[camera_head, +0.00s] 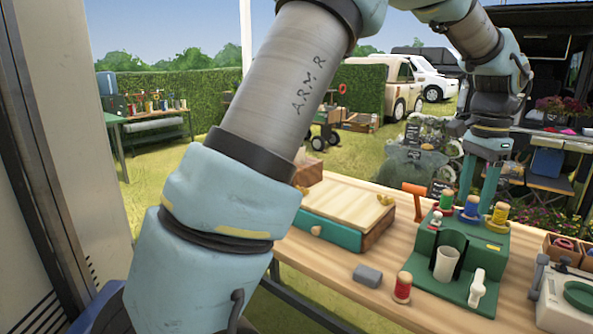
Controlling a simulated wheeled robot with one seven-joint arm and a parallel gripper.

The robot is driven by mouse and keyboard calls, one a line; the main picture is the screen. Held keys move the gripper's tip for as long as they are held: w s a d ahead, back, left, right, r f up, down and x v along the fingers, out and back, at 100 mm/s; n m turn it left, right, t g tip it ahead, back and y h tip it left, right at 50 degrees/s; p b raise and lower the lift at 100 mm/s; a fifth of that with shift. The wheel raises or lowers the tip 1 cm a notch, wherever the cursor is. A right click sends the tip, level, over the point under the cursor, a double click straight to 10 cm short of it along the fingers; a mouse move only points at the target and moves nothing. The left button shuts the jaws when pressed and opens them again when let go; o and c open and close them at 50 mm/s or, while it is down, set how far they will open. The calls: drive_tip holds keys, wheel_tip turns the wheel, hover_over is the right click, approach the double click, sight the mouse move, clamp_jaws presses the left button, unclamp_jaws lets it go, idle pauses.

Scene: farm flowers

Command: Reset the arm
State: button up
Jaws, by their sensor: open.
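My arm rises large through the left and middle of the head view, bends out of the top of the picture and comes back down at the right. My gripper (480,186) hangs at the end of it, pointing down, with two teal fingers apart and nothing between them. It is above the far side of a wooden table (345,290), behind a green rack holding spools (455,273). I cannot tell its exact height over the table.
A white device (567,305) is at the right edge. Vehicles (388,83) and a hedge (205,107) are far behind.

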drive_tip(key=w+a+f+n, duration=0.2)
drive_tip(key=a+n, duration=0.1)
drive_tip(key=a, duration=0.5)
drive_tip(key=w+a+f+n, duration=0.2)
drive_tip(key=a+n, duration=0.1)
drive_tip(key=a, duration=0.6)
drive_tip(key=w+a+f+n, duration=0.2)
drive_tip(key=a, duration=0.6)
drive_tip(key=s+a+f+n, duration=0.2)
drive_tip(key=s+a+n, duration=0.1)
drive_tip(key=a, duration=0.5)
drive_tip(key=s+a+f+n+t, duration=0.1)
drive_tip(key=s+a+n, duration=0.3)
drive_tip(key=a, duration=0.5)
drive_tip(key=shift+s+f+t, duration=0.3)
drive_tip(key=shift+f, duration=0.25)
drive_tip(key=shift+d, duration=0.1)
